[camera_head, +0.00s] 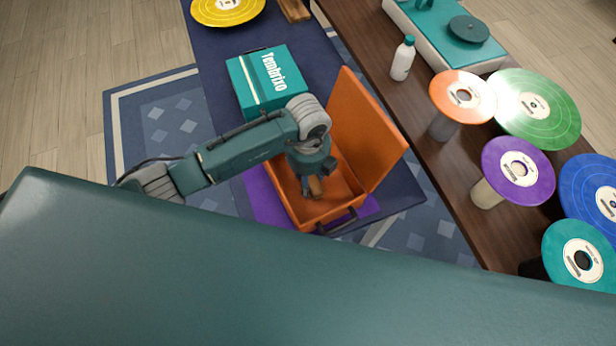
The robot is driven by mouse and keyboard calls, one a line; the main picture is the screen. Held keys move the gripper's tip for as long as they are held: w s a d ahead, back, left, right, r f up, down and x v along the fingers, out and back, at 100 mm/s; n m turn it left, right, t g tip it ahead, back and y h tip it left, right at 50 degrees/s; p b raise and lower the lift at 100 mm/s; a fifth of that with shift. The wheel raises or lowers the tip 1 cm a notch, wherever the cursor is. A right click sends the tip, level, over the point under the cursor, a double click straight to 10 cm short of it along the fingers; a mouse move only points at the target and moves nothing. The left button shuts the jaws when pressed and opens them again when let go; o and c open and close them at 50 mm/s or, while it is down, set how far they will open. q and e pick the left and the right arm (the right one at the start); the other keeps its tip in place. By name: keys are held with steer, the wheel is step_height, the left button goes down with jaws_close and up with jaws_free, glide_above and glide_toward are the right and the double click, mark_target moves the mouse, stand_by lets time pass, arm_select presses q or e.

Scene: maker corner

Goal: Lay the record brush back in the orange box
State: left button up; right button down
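The orange box (367,128) stands open on the dark blue table, its lid raised on the right side and a dark handle at its front. My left arm comes in from the left, and its gripper (309,188) points down into the box's open tray. A small brown wooden piece, apparently the record brush (316,187), shows right at the fingertips, inside the outline of the box. The wrist hides much of it and of the fingers, so I cannot tell whether it is gripped or lies on the box floor. My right gripper is not in view.
A teal box (268,78) stands behind the arm on the blue table, near a yellow record (228,10) and a wooden block (294,10). The brown counter at right holds a white bottle (402,60), a turntable (442,32) and several coloured records, some on stands.

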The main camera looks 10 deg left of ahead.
arm_select(q)
steer(key=o, duration=1)
steer(key=shift+f, duration=0.1)
steer(key=shift+o, duration=0.2)
steer(key=shift+r, duration=0.45)
step_height(320, 180, up, 12)
steer(key=b, duration=0.1)
steer(key=shift+f+b, duration=0.25)
steer(key=shift+b, duration=0.15)
